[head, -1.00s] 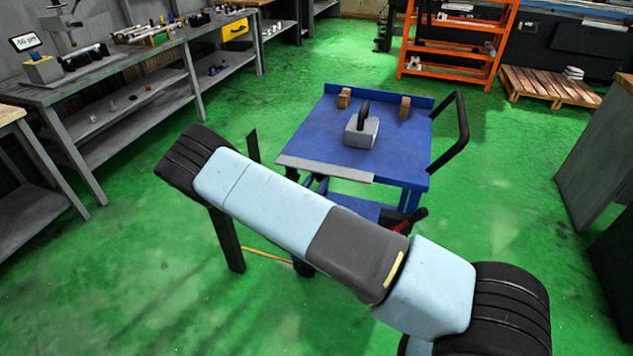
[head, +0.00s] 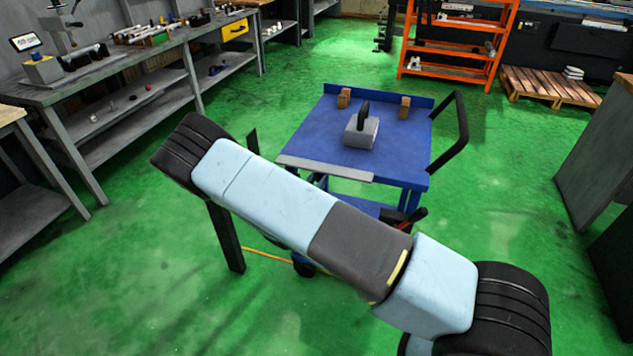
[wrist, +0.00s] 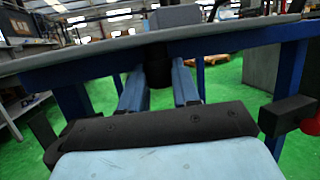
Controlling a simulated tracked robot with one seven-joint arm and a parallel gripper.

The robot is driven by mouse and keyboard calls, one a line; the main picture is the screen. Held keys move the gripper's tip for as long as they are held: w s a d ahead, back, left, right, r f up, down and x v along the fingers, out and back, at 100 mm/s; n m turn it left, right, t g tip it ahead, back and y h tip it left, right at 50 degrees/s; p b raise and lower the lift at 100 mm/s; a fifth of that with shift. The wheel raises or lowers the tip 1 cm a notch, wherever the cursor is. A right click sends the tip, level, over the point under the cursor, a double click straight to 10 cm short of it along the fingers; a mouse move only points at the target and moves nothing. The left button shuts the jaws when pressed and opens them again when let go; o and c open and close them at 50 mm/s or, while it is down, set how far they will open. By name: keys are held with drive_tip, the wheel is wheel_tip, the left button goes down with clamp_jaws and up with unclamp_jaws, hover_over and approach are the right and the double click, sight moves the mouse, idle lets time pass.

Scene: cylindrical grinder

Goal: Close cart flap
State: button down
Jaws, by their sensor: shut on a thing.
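The blue cart (head: 320,135) stands ahead with a grey strip (head: 325,170) along its near edge, which looks like the flap. In the wrist view the grey panel (wrist: 90,54) crosses the top, seen nearly edge-on from slightly below. My gripper (wrist: 158,85) is under it, with its two blue fingers reaching forward. The fingers are shut on a dark piece (wrist: 157,62) just below the panel. I cannot tell how that piece joins the flap. In the head view my arm hides the gripper and part of the cart's near left side.
A grey block with a black handle (head: 362,128) and two brown blocks (head: 344,98) sit on the cart top. A black push handle (head: 460,130) is at its right. A dark post (head: 226,238) stands left of the cart. The green floor on the right is clear.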

sight(317, 170)
drive_tip(key=shift+s+a+r+n+g+y, duration=0.15)
drive_tip(key=shift+s+r+n+g+y, duration=0.05)
drive_tip(key=shift+r+g+y, duration=0.25)
drive_tip(key=shift+s+a+r+n+g+y, duration=0.2)
drive_tip(key=shift+r+g+y, duration=0.15)
drive_tip(key=shift+g+y, duration=0.15)
drive_tip(key=shift+s+r+n+g+y, duration=0.15)
drive_tip(key=shift+r+n+g+y, duration=0.15)
drive_tip(key=shift+r+g+y, duration=0.5)
wheel_tip(317, 170, up, 2)
drive_tip(key=g+y, duration=0.1)
drive_tip(key=g, duration=0.1)
drive_tip(key=g+y, duration=0.1)
drive_tip(key=g, duration=0.1)
drive_tip(key=shift+r+n+g, duration=0.15)
drive_tip(key=shift+n+g, duration=0.1)
drive_tip(key=shift+n, duration=0.15)
drive_tip(key=r+g+y, duration=0.1)
drive_tip(key=g, duration=0.1)
drive_tip(key=r+g, duration=0.1)
drive_tip(key=shift+w+d+n+g+y, duration=0.15)
drive_tip(key=shift+w+n+g+y, duration=0.15)
drive_tip(key=shift+w+g+y, duration=0.1)
drive_tip(key=shift+w+d+r+n+g+y, duration=0.15)
drive_tip(key=shift+r+g+y, duration=0.15)
drive_tip(key=shift+g, duration=0.35)
drive_tip(key=shift+w+a+r+n+g+y, duration=0.15)
drive_tip(key=shift+g+y, duration=0.1)
drive_tip(key=shift+g, duration=0.4)
drive_tip(key=shift+d, duration=0.1)
